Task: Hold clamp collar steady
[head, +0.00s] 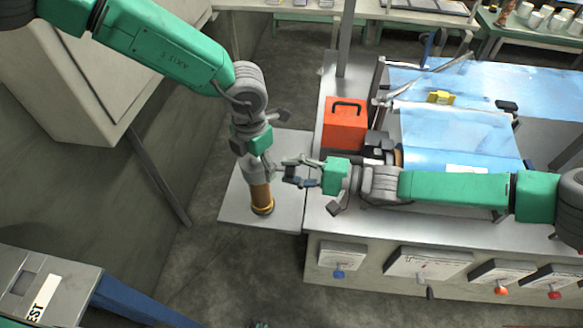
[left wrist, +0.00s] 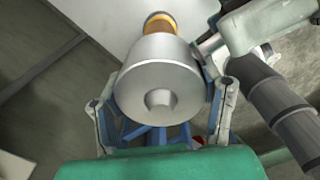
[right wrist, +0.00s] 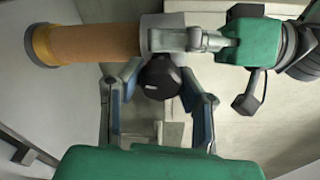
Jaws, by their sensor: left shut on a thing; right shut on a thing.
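The silver clamp collar (left wrist: 158,85) is a round metal cylinder with a hole in its end face, at the end of a brown column. My left gripper (left wrist: 163,112) has its fingers on either side of the collar and is shut on it. In the right wrist view the collar (right wrist: 158,34) is partly covered by the left gripper's finger. A black knob (right wrist: 160,77) projects from the collar's side, and my right gripper (right wrist: 160,100) is shut on it. In the head view the left gripper (head: 255,165) comes from above, the right gripper (head: 288,172) from the right.
The brown column (head: 261,197) has a yellow base ring and stands on a pale plate (head: 240,205). A grey workbench with a blue film sheet (head: 450,135) and an orange box (head: 345,122) lies to the right. Knobbed panels line its front. Floor is clear left of the plate.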

